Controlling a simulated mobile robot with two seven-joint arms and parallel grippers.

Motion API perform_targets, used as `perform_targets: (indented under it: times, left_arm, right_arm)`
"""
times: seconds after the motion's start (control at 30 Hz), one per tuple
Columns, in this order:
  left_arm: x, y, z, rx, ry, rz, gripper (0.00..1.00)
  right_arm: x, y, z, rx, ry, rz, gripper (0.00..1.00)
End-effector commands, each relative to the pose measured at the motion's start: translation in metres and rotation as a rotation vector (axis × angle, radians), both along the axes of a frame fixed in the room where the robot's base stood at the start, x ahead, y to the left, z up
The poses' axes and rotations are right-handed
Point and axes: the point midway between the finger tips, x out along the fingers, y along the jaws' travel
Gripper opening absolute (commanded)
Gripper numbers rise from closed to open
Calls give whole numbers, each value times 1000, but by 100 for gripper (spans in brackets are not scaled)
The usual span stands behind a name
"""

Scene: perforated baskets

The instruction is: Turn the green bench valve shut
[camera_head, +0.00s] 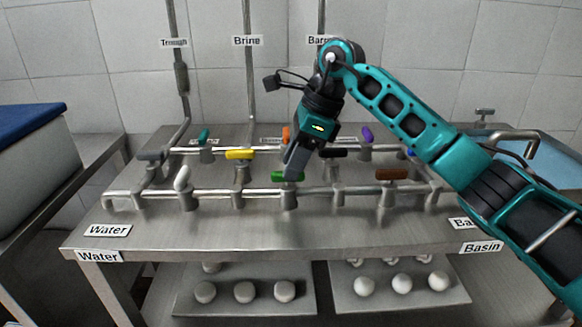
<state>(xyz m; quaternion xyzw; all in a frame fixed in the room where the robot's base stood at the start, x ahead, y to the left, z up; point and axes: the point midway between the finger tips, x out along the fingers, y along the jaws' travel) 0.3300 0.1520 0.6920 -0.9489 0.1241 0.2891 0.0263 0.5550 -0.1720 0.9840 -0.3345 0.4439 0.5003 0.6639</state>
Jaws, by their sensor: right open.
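The green valve handle (277,176) sits on top of a valve on the front pipe of the steel bench. It looks level and seems to lie along the pipe, but my fingers hide part of it. My right gripper (293,171) points down at the green handle from above, its jaws open. The fingers overlap the handle in the picture; I cannot tell whether they touch it or straddle it. My left gripper is not in view.
Close by are a yellow handle (240,154), a black handle (333,153), a white handle (182,178) and a brown handle (392,174). A teal handle (203,136), an orange one (287,134) and a purple one (367,134) stand behind. The bench front (270,232) is clear.

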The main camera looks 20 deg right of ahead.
Motion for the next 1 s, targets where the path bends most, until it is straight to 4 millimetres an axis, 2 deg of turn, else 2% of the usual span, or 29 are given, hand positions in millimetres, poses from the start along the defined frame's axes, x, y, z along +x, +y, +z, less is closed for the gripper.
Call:
perform_targets:
  times: [0.17,0.47,0.9,1.0]
  left_arm:
    - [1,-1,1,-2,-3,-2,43]
    - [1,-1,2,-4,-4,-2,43]
    - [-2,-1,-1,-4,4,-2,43]
    - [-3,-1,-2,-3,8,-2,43]
  right_arm:
    - [1,5,-12,1,0,0,44]
    - [2,5,-13,1,0,0,43]
    - [1,5,-13,1,0,-1,1]
    - [1,5,-13,1,0,-1,0]
